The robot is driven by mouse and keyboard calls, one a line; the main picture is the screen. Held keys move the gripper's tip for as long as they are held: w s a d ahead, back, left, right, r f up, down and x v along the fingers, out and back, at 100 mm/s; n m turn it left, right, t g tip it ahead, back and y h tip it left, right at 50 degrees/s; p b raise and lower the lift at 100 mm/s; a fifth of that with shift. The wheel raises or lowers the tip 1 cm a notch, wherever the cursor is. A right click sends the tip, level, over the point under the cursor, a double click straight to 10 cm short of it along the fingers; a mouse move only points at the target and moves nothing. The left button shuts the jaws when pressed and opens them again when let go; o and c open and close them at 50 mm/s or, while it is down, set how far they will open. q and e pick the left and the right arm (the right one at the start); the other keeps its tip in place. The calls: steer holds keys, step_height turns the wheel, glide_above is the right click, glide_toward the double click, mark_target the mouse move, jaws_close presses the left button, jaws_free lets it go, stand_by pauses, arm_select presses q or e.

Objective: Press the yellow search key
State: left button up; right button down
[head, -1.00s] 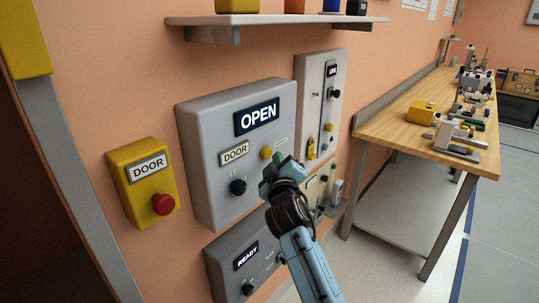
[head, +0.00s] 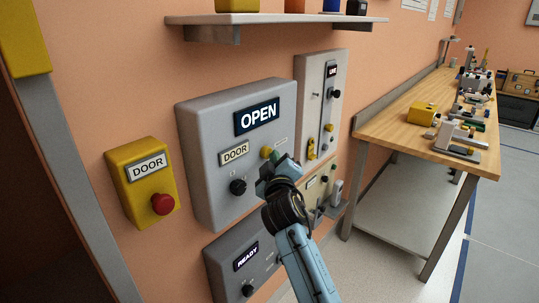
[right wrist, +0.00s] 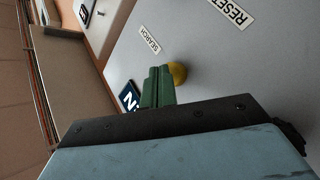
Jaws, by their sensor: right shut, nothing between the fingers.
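The yellow search key (head: 266,152) is a small round knob on the grey door control box (head: 205,140), below its lit OPEN display. In the right wrist view the yellow key (right wrist: 179,72) sits near the SEARCH label (right wrist: 149,46), partly hidden behind my green fingertips. My right gripper (head: 265,182) is shut and empty, in front of the box and just below the key in the head view. Its fingertips (right wrist: 158,72) show beside the key in the right wrist view. I cannot tell whether they touch it. My left gripper is not in view.
A black knob (head: 238,187) is left of my gripper. A yellow DOOR box with a red button (head: 162,204) hangs further left. A READY box (head: 232,262) is below, a LINE panel (head: 327,95) to the right, and a shelf (head: 255,20) above. A workbench (head: 400,128) stands right.

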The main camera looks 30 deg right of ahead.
steer(key=shift+w+a, duration=0.1)
steer(key=shift+w, duration=0.1)
steer(key=shift+s+r, duration=0.1)
steer(key=shift+s, duration=0.05)
steer(key=shift+s+d+p, duration=0.35)
steer(key=shift+s+p, duration=0.2)
steer(key=shift+s, duration=0.2)
steer(key=s+d+p, duration=0.2)
steer(key=s+p, duration=0.1)
steer(key=s, duration=0.2)
steer(key=shift+s+d, duration=0.15)
steer(key=shift+s, duration=0.15)
stand_by(0.8)
